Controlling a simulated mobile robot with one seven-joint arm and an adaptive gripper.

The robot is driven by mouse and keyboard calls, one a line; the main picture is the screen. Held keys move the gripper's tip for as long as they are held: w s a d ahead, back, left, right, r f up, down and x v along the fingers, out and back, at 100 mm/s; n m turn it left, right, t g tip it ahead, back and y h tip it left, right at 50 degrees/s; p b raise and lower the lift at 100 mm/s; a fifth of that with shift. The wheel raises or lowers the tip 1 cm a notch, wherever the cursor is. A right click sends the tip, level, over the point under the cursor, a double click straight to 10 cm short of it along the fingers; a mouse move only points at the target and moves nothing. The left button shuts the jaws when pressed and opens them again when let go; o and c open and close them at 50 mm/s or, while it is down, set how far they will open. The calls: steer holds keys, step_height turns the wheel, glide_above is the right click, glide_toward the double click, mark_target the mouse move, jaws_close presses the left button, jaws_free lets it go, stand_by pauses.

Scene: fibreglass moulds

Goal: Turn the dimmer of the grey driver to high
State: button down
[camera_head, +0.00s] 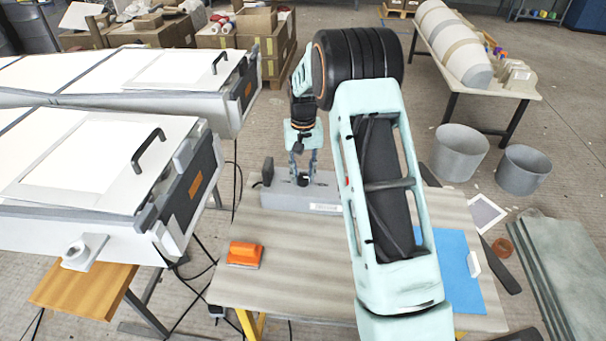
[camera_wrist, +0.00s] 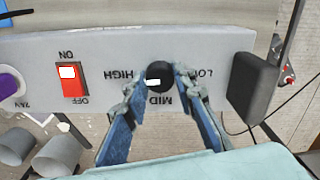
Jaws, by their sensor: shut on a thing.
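The grey driver (camera_head: 325,207) is a long box on the striped worktable. In the wrist view its panel (camera_wrist: 215,45) carries upside-down labels: HIGH at left, MID below and LOW at right of the black dimmer knob (camera_wrist: 161,73). A white mark on the knob lies on its lower left, on the side towards HIGH. My gripper (camera_wrist: 158,80) is shut on the dimmer knob, one finger on each side. In the head view my gripper (camera_head: 303,172) reaches down to the driver, and its fingers partly cover the knob.
A red rocker switch (camera_wrist: 71,80) and a purple knob (camera_wrist: 11,83) share the panel. A black block (camera_wrist: 252,88) juts out at its other end. An orange object (camera_head: 245,254) and a blue sheet (camera_head: 458,270) lie on the table. White moulds (camera_head: 100,160) stand to the left.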

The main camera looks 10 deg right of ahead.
mark_target(303, 177)
steer(key=c, duration=2.7)
jaws_free()
steer(key=shift+m, duration=0.5)
steer(key=shift+c, duration=0.2)
steer(key=o, duration=1.1)
steer(key=shift+o, duration=0.2)
step_height(303, 177, up, 12)
